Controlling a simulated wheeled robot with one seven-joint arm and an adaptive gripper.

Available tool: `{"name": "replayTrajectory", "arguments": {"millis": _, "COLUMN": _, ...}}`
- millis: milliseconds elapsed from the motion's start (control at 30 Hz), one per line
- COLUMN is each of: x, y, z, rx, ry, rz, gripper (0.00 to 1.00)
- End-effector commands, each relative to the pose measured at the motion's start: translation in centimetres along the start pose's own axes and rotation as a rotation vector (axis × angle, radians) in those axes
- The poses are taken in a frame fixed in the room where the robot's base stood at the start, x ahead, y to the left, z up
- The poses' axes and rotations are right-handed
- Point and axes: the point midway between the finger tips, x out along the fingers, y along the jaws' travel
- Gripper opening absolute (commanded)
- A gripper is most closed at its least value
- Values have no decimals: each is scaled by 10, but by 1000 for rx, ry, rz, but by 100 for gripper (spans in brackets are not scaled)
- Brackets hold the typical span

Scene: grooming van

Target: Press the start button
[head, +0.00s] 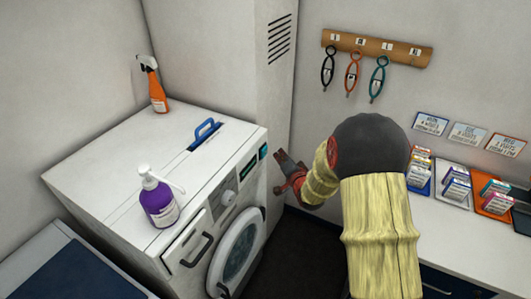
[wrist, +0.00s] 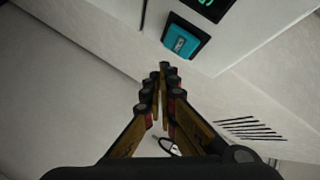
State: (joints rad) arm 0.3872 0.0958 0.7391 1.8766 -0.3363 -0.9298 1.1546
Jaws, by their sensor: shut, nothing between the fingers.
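The start button is a teal square (wrist: 180,43) in a dark frame on the white washing machine's front panel, in the wrist view above my fingertips. It also shows small at the panel's right end in the head view (head: 263,152). My gripper (wrist: 165,68) is shut and empty. Its fingertips lie just below the button in the wrist picture, with a small gap in the picture; true contact is unclear. In the head view my gripper (head: 279,156) is just right of the button, at the machine's front right corner.
On the washing machine (head: 110,150) stand a purple pump bottle (head: 160,203) and an orange spray bottle (head: 156,95), beside a blue handle (head: 205,132). A green-lit display (head: 249,167) is left of the button. A counter with coloured trays and boxes (head: 457,190) is at right.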

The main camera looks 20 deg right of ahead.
Motion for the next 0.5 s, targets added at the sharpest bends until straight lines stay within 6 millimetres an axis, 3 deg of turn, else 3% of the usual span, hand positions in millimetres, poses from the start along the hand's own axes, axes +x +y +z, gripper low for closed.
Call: {"name": "replayTrajectory", "arguments": {"millis": 500, "x": -22, "y": 15, "z": -16, "rx": 0, "ry": 0, "rz": -1, "gripper": 0}}
